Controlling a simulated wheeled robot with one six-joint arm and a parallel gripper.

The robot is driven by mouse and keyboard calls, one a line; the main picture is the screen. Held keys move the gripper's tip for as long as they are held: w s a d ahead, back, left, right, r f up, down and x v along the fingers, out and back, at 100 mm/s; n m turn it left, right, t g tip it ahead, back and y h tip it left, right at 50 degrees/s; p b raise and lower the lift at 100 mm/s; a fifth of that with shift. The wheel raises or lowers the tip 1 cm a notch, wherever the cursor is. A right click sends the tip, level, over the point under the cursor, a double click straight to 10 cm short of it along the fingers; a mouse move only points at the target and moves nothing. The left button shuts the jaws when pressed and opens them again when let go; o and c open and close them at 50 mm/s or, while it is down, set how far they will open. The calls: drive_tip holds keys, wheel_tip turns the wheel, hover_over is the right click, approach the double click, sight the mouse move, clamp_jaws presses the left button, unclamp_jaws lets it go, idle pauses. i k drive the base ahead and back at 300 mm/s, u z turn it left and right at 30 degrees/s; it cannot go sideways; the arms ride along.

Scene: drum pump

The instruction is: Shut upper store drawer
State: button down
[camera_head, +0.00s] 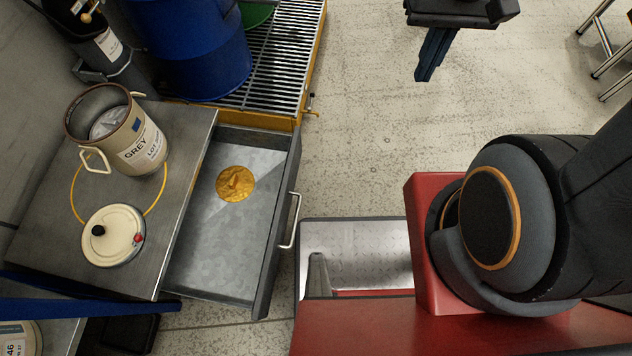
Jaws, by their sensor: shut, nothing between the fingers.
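The upper store drawer (207,254) stands pulled out to the right from under a grey metal worktop (174,225). Its front carries a pale bar handle (291,221) on the right side. A round orange-yellow item (236,184) lies on the drawer floor. My gripper (424,77) is at the top, right of the drawer and well apart from it. Its dark fingers are shut with nothing between them.
On the worktop stand an open cream can marked GREY (121,133) and a cream lid (113,236) with a black knob. A blue drum (197,47) stands on a yellow-edged grating (282,57). Speckled floor (350,137) between drawer and gripper is clear. A metal stool or frame (606,50) is top right.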

sight(224, 251)
drive_tip(key=z, duration=0.25)
drive_tip(key=k, duration=1)
drive_tip(key=u, duration=1.1)
